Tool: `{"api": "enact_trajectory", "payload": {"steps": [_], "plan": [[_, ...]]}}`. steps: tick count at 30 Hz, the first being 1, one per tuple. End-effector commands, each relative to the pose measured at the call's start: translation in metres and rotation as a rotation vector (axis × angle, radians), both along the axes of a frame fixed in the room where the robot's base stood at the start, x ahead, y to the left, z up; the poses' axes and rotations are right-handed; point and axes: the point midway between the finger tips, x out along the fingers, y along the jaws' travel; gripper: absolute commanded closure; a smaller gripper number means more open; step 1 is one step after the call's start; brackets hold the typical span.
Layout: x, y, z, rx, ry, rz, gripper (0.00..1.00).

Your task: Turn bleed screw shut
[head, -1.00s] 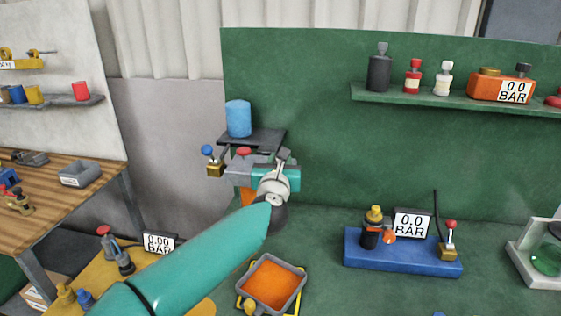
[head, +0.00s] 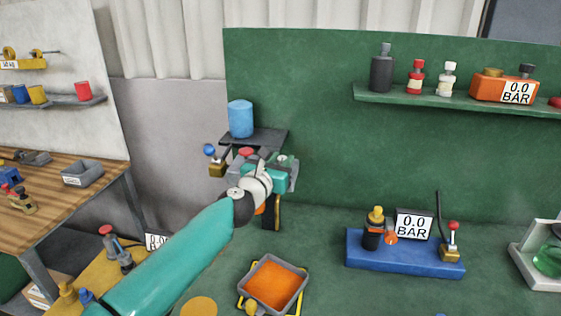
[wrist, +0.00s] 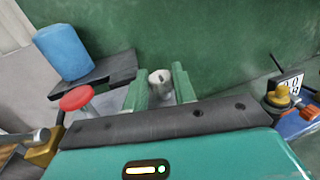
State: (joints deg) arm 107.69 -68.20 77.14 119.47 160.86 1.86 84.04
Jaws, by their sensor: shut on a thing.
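My gripper (head: 284,163) is at the bench-side fixture in front of the green wall in the head view. In the wrist view its two green fingers (wrist: 161,88) stand on either side of a small pale grey cylinder with a hole in its top, which looks like the bleed screw (wrist: 160,80). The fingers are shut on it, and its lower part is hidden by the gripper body. In the head view my wrist covers much of the fixture, and how far the screw is turned cannot be told.
A red knob (head: 246,152) and a blue-knobbed brass valve (head: 217,169) sit close left of my gripper. A blue cylinder (head: 240,118) stands on a dark shelf (head: 268,137) behind. An orange-filled tray (head: 301,284) and a blue gauge base (head: 400,261) lie lower and right.

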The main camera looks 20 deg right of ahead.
Motion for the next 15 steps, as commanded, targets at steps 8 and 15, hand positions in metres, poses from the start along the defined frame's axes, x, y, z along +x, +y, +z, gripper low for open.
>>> {"api": "enact_trajectory", "payload": {"steps": [8,15], "plan": [[0.0004,0.0010,-0.0002,-0.001,0.001,0.003,0.70],[0.0001,0.0006,-0.0004,-0.001,0.001,0.002,0.52]]}}
